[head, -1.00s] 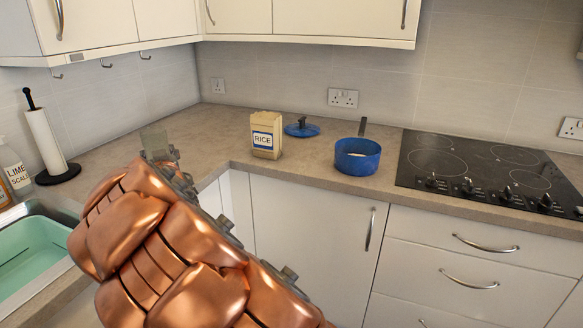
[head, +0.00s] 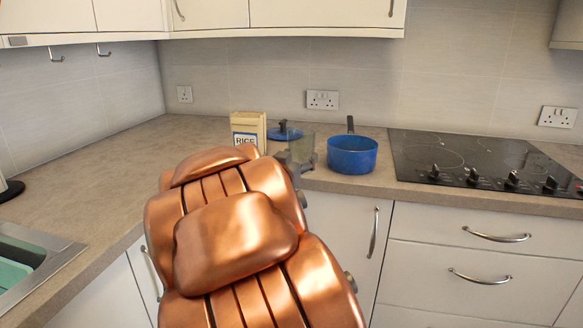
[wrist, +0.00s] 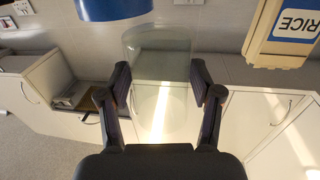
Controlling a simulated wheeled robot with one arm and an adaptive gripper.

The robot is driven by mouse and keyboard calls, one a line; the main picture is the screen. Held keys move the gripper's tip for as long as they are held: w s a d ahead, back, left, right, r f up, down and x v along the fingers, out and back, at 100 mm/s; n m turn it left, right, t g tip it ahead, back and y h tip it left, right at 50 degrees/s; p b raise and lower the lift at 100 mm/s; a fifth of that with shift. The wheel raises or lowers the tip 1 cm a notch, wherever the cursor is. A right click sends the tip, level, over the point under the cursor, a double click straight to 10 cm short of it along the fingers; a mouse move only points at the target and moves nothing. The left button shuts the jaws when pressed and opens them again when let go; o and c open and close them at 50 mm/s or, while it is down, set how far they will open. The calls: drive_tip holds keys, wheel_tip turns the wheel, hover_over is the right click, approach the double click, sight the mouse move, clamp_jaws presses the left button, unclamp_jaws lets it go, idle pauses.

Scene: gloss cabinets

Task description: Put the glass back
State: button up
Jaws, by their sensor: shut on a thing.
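My gripper (wrist: 163,95) is shut on a clear, see-through glass (wrist: 158,60) in the wrist view, one finger on each side of it. In the head view the glass (head: 301,146) shows faintly at the end of my arm, in front of the counter between the rice package and the blue pot. My copper-coloured arm hides part of the gripper there. Nothing visible sits inside the glass.
A rice package (head: 248,128) and a blue lid (head: 284,132) stand behind the glass. A blue pot (head: 352,154) stands close to its right, left of the black hob (head: 480,160). The counter (head: 120,150) at left is clear; the sink (head: 35,250) is at lower left.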

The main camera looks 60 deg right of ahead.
drive_tip(key=w+d, duration=0.3)
drive_tip(key=d, duration=0.1)
drive_tip(key=w+d+f+b, duration=0.1)
drive_tip(key=w+d, duration=0.2)
drive_tip(key=d, duration=0.1)
drive_tip(key=w+d, duration=0.3)
drive_tip(key=d, duration=0.1)
drive_tip(key=shift+w+d+f, duration=0.1)
drive_tip(key=shift+d+f, duration=0.15)
drive_tip(key=shift+d, duration=0.05)
drive_tip(key=shift+f+b, duration=0.85)
drive_tip(key=shift+f, duration=0.85)
drive_tip(key=shift+f, duration=0.25)
drive_tip(key=o, duration=1.4)
drive_tip(key=shift+o, duration=0.2)
drive_tip(key=shift+d+r, duration=0.1)
drive_tip(key=shift+r, duration=0.15)
drive_tip(key=shift+a, duration=0.4)
drive_tip(key=p+v, duration=0.1)
drive_tip(key=v, duration=1)
drive_tip(key=shift+p, duration=0.3)
